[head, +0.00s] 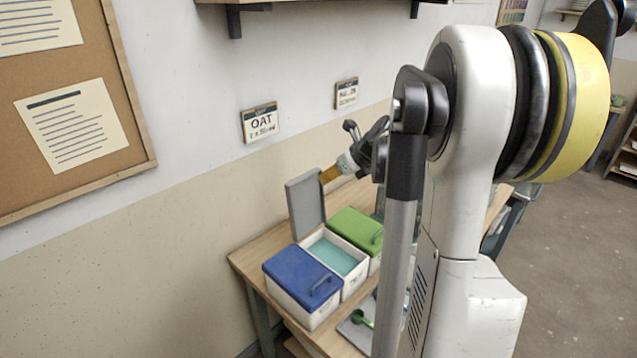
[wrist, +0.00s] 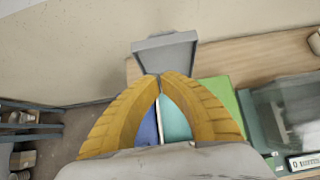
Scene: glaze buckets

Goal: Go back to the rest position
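My gripper (head: 328,175) is over the table at the top right edge of a raised grey lid (head: 305,204). In the wrist view the yellow fingertips of my gripper (wrist: 161,76) meet, with nothing visible between them. The grey lid (wrist: 166,55) shows just past the tips; I cannot tell whether they touch it. The lid stands upright behind an open white bucket (head: 317,240) with teal glaze (head: 335,255) inside. A blue-lidded bucket (head: 301,285) and a green-lidded bucket (head: 356,231) stand on either side of it, both closed.
The buckets stand on a wooden table (head: 252,253) against the wall. A small green-handled tool (head: 361,319) lies near the front. A device with a display (wrist: 304,161) is at the right in the wrist view. Wall signs (head: 260,122) and a shelf hang above.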

